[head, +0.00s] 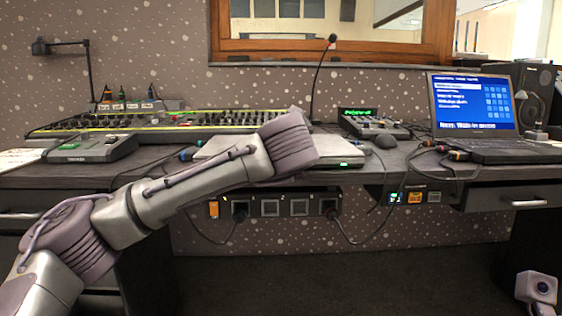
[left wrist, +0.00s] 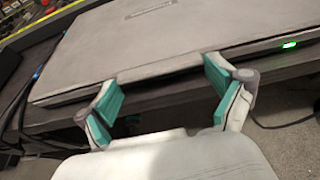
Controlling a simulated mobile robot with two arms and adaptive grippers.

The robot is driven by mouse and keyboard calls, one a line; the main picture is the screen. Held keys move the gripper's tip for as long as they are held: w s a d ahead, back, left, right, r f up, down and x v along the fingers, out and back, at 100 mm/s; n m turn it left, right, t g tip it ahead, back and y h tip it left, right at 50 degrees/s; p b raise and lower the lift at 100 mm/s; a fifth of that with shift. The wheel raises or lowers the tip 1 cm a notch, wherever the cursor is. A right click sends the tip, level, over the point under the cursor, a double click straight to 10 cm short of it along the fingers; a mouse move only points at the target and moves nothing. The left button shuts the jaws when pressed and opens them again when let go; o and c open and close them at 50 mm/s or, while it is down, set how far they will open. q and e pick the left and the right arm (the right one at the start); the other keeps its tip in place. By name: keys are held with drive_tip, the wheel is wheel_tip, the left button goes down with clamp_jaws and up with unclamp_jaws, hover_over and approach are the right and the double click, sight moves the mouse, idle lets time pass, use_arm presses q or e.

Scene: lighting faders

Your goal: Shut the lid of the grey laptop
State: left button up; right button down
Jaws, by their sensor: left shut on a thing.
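The grey laptop (head: 345,157) lies on the desk, partly hidden behind my left arm in the head view. In the left wrist view its lid (left wrist: 150,40) is down, lying flat or nearly flat over the base, with a dark seam along the front edge. A green light glows near the front right corner. My left gripper (left wrist: 160,72) is at the laptop's front edge, its teal-padded fingers apart with the edge between or just beyond their tips. It is shut on the laptop, though the exact contact is hard to see.
A dark laptop (head: 473,105) stands open with a blue screen on the right. A lighting console (head: 160,122) runs along the desk's back. Cables and a socket panel (head: 285,206) are below the desk edge.

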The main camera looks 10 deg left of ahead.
use_arm(q)
drive_tip(key=o, duration=1.3)
drive_tip(key=shift+f, duration=0.75)
drive_tip(key=shift+r, duration=0.15)
drive_tip(key=v, duration=1.2)
